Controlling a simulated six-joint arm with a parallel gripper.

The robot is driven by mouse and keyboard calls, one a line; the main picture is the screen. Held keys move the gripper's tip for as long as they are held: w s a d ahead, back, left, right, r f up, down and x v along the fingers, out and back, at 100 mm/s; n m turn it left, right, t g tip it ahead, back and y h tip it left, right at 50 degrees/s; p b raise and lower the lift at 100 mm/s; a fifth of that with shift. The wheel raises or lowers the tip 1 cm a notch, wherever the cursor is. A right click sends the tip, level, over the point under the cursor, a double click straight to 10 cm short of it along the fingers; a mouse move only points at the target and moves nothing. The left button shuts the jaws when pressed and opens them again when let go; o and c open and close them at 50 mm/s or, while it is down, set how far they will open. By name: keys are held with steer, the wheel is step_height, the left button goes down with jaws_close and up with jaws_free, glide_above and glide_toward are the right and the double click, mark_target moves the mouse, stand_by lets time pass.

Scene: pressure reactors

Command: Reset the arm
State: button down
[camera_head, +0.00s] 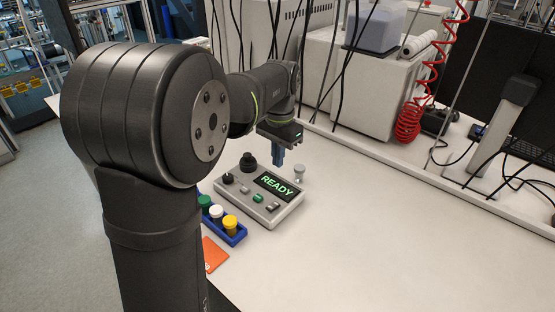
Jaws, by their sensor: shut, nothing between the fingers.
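My gripper (278,155) points down above the back edge of a grey control box (282,214). Its blue fingers are shut with nothing between them. The box lies on the white bench and its display (276,184) reads READY in green. A small clear vial with a pale cap (299,174) stands at the box's right back side. My arm's large dark joint fills the left of the view and hides part of the bench.
A blue rack (236,239) with green, white and yellow-capped vials stands left of the box. An orange pad (215,254) lies in front of it. White machines (362,85), hanging black cables and a red coiled hose (409,120) are behind. The bench's right front is clear.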

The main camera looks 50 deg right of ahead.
steer(key=shift+f, duration=0.15)
glide_above(276, 204)
steer(key=f, duration=0.9)
steer(key=shift+a+f, duration=0.2)
steer(key=shift+a, duration=0.15)
steer(key=shift+d+h, duration=0.35)
steer(key=shift+h, duration=0.05)
step_height(276, 204, up, 6)
steer(key=shift+r, duration=0.2)
steer(key=shift+f, duration=0.1)
